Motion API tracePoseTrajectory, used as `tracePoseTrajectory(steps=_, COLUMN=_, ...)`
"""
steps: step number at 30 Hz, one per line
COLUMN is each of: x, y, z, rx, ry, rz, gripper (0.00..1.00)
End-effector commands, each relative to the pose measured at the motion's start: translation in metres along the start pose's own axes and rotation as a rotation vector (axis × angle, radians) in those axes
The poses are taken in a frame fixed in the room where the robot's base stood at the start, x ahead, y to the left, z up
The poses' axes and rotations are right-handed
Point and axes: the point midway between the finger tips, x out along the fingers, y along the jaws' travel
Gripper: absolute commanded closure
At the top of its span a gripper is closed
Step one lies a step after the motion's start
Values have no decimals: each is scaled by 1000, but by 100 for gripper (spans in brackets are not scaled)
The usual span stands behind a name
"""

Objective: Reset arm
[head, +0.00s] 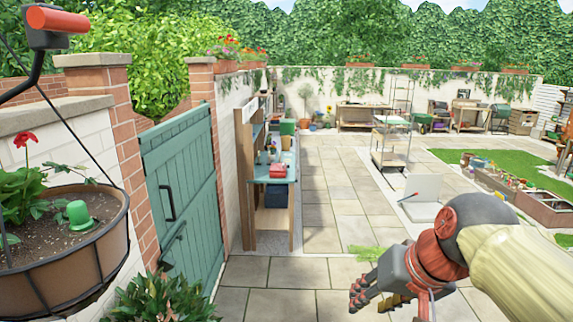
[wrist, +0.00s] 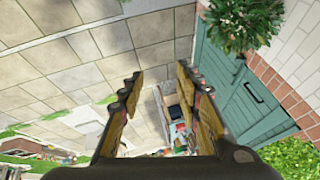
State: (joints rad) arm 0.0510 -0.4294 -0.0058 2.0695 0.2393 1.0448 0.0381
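My gripper (head: 358,293) is at the lower right of the head view, held over the paving with nothing in it. In the wrist view my gripper (wrist: 161,82) shows two fingers spread wide apart, with only paving and the distant workbench between and beyond them. My arm comes in from the right edge of the head view.
A potting bench (head: 276,169) lies beyond. The paving (head: 320,215) ahead is clear.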

Motion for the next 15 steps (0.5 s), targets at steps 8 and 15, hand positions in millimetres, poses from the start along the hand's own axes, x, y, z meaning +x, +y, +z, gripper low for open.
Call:
tracePoseTrajectory(steps=8, x=112, y=76, z=115, rx=-129, ry=4, rz=138, gripper=66)
tracePoseTrajectory(steps=15, x=182, y=118, z=200, rx=-187, ry=-17, rz=193, gripper=66)
